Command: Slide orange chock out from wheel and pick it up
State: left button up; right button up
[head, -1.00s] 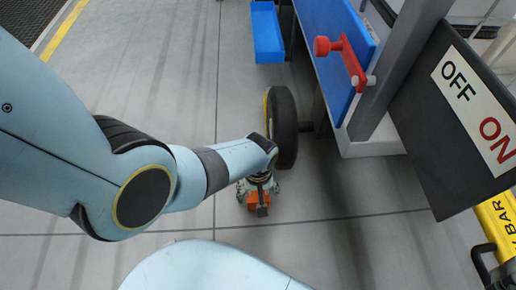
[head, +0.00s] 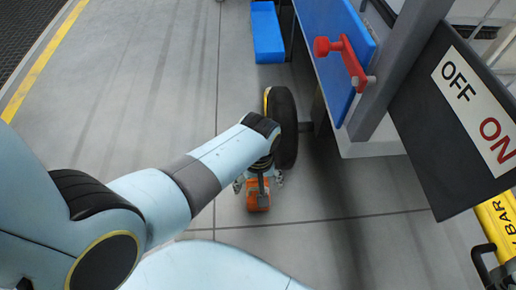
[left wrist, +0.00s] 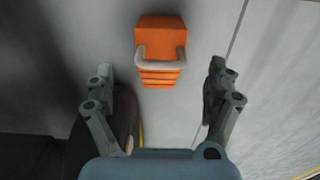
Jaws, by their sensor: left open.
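The orange chock (head: 258,201) sits on the floor at the near side of the black wheel (head: 284,128) in the head view, partly hidden by my left gripper (head: 259,182). In the left wrist view the chock (left wrist: 161,48) has a pale handle loop (left wrist: 160,55) and a ribbed, stepped face. The left gripper (left wrist: 160,85) is open, its two fingers spread wide on either side, with the chock beyond the fingertips and between their lines. Nothing is held. The wheel's dark edge (left wrist: 122,118) shows behind the finger at the left of the wrist view. My right gripper is not in view.
A blue bin (head: 267,35) lies beyond the wheel. A blue panel with a red lever (head: 352,62) and a grey post stand to the right. A dark OFF/ON sign (head: 462,110) and a yellow bar (head: 497,220) are at far right. The floor at left is clear.

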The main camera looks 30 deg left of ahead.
pick_arm(q)
jog(key=shift+r, duration=0.6)
jog(key=shift+s+d+r, duration=0.1)
jog(key=shift+r, duration=0.05)
